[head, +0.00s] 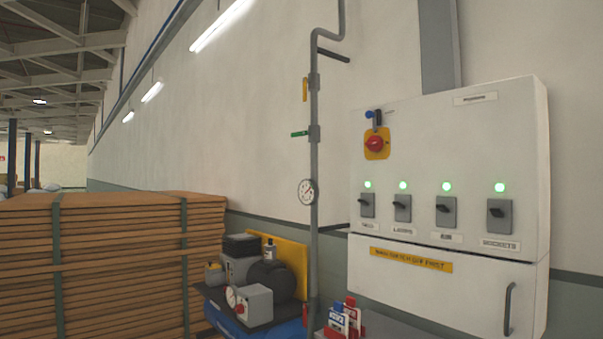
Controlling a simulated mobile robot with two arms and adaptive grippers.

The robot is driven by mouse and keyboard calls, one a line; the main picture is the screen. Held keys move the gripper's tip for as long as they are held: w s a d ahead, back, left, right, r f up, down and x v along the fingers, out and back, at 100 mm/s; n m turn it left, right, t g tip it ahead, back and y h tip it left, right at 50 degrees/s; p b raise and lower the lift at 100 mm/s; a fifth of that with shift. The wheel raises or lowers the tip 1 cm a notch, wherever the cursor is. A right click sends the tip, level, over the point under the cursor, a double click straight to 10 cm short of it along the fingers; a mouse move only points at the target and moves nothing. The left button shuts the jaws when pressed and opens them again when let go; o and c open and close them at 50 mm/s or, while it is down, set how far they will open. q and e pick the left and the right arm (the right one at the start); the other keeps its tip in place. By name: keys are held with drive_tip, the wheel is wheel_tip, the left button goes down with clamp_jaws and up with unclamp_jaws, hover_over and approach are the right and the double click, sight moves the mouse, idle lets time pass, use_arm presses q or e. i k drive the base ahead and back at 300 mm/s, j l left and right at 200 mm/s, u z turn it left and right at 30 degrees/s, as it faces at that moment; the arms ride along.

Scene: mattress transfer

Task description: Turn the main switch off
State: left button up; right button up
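The main switch (377,143) is a red rotary knob on a yellow plate, high on the left of a white wall cabinet (450,120). A small dark and blue piece sits just above its plate. Below it is a row of several grey switches with black handles, such as the leftmost one (367,205). A lit green lamp glows above each of them. A yellow label (411,260) runs across the cabinet under the row; its text is too blurred to read surely. Neither of my grippers is in view.
A grey pipe (314,150) with a gauge (307,192) and yellow and green handles runs down the wall left of the cabinet. A compressor (272,280) stands below. Stacked brown boards (120,260) fill the lower left. The cabinet's lower door has a dark handle (509,308).

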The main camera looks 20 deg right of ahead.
sight(374, 143)
drive_tip(key=i+z, duration=0.25)
drive_tip(key=i, duration=0.3)
drive_tip(key=i+j+z, duration=0.3)
drive_tip(key=i, duration=0.25)
drive_tip(key=l, duration=0.1)
